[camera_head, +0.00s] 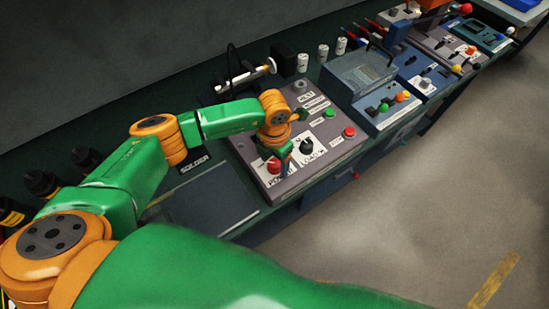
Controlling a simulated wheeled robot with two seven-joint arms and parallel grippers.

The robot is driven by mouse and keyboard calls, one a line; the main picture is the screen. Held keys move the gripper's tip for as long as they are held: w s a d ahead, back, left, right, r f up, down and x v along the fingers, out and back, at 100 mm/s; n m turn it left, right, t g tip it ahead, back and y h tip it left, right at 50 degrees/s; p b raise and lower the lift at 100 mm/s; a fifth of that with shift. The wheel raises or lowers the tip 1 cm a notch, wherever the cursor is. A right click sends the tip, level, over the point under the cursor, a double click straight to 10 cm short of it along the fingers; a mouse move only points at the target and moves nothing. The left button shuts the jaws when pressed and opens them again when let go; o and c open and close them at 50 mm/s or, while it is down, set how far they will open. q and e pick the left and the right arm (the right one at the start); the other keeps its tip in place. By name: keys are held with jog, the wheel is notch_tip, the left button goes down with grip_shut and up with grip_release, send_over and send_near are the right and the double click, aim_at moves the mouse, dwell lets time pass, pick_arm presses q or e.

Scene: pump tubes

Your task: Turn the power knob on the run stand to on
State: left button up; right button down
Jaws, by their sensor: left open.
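The run stand (318,162) is a grey sloped panel near the middle of the head view. Its power knob (273,166) is red and sits at the front left corner, above a white label partly hidden by my gripper. A black load knob (307,147) sits to its right on a white label. My left gripper (284,158) is open and points down right beside the red knob. The fingers are small and partly hidden by the wrist, so I cannot tell whether they touch or straddle the knob. The knob's setting is too small to read. My right gripper is out of view.
Green (330,113) and red (349,132) buttons sit on the panel's right side. A blue-grey box unit (360,75) stands to the right, with more control panels beyond. The floor (430,200) in front is clear.

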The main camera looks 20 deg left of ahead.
pick_arm(q)
jog(key=shift+w+f, duration=0.2)
jog(key=shift+w, duration=0.15)
jog(key=shift+s+r, duration=0.1)
jog(key=shift+s, duration=0.05)
grip_shut()
jog(key=shift+f+m+b, duration=0.2)
jog(key=shift+m+b, duration=0.4)
jog(key=shift+b, duration=0.25)
jog(key=m+b, duration=1.1)
jog(key=b, duration=0.1)
jog(key=shift+m, duration=0.3)
jog(key=shift+m+b, duration=0.95)
jog(key=shift+m, duration=0.25)
jog(key=shift+r+m+b, duration=0.15)
jog(key=shift+m+b, duration=0.55)
jog(key=shift+m, duration=0.5)
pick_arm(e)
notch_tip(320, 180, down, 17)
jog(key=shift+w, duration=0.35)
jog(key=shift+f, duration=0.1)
pick_arm(q)
jog(key=shift+m, duration=0.3)
grip_release()
